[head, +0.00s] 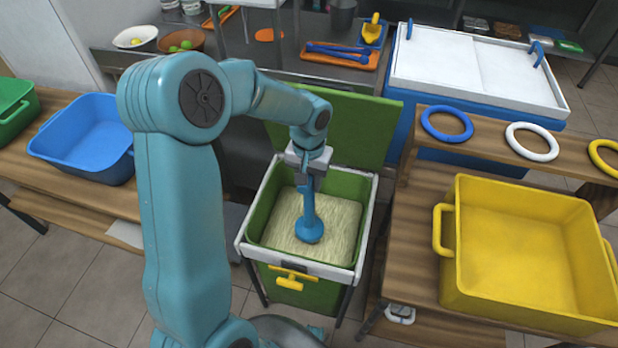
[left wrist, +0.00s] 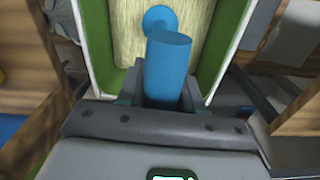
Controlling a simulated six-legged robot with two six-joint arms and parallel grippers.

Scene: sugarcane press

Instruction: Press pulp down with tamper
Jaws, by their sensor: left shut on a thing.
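A blue tamper (head: 309,208) stands in the green bin (head: 357,222), nearly upright with a slight tilt. Its round foot is at the surface of the pale yellow pulp (head: 283,222); I cannot tell how hard it bears on it. My left gripper (head: 307,174) is shut on the upper part of the tamper's handle, above the bin. In the left wrist view the tamper handle (left wrist: 168,68) sits between the fingers of my left gripper (left wrist: 165,92), with the pulp (left wrist: 125,30) beyond it. My right gripper is not in view.
The bin's green lid (head: 350,125) stands open behind it. A yellow latch (head: 290,278) is on the bin's front. A wooden table with a yellow crate (head: 450,262) stands close on the right. A blue tub (head: 85,140) is on the left table.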

